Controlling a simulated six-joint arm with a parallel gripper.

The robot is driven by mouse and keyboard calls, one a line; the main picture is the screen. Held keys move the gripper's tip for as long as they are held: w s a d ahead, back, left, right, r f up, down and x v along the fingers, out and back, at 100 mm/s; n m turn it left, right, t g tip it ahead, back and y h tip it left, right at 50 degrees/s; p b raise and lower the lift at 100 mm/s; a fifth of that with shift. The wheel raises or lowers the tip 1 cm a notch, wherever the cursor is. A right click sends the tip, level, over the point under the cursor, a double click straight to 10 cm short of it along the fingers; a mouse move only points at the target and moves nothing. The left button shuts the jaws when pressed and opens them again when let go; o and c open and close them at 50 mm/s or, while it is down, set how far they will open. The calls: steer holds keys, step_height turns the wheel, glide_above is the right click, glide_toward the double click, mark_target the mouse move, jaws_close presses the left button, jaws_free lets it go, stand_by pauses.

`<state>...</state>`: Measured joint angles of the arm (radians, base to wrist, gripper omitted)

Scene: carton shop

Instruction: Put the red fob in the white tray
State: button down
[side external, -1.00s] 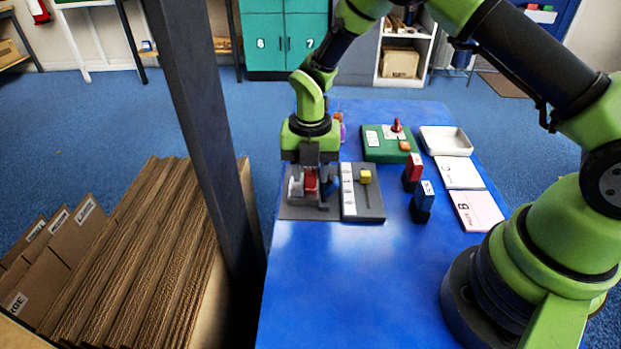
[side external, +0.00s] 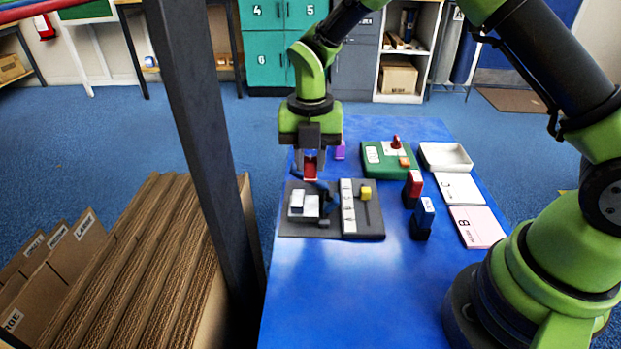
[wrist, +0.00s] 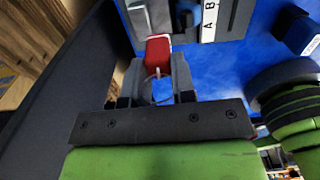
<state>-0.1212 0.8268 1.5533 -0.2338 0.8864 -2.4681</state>
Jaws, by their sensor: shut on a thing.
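The red fob (side external: 310,171) is held between the fingers of my gripper (side external: 311,166), above the dark grey board on the left of the table. In the wrist view the red fob (wrist: 158,52) shows between the fingertips of my gripper (wrist: 160,68), with a thin pale ring on it. My gripper is shut on it. The white tray (side external: 445,157) stands at the back right of the table, to the right of the green panel. It looks empty and is well apart from my gripper.
The grey board (side external: 294,228) carries white blocks (side external: 304,204). Beside it is a lettered slider panel with a yellow knob (side external: 365,192). The front of the table is clear.

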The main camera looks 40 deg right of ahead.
mark_target(311, 159)
step_height(311, 159, up, 3)
steer(key=shift+r, duration=0.2)
steer(key=shift+d+r, duration=0.1)
steer(key=shift+d, duration=0.05)
steer(key=w+d+m, duration=0.2)
steer(key=d+m, duration=0.4)
steer(key=d, duration=1)
steer(key=s+d+f+m, duration=0.1)
steer(key=s+d+m, duration=0.3)
steer(key=d, duration=0.5)
steer(key=s+d+m, duration=0.3)
steer(key=d, duration=0.6)
steer(key=shift+m, duration=0.3)
steer(key=f, duration=0.4)
steer(key=s+f, duration=0.1)
steer(key=f, duration=0.1)
steer(key=shift+d+f, duration=0.1)
steer(key=shift+d, duration=0.3)
steer(key=shift+f, duration=2.05)
steer(key=c, duration=1)
jaws_free()
steer(key=shift+f, duration=0.15)
steer(key=shift+o, duration=0.2)
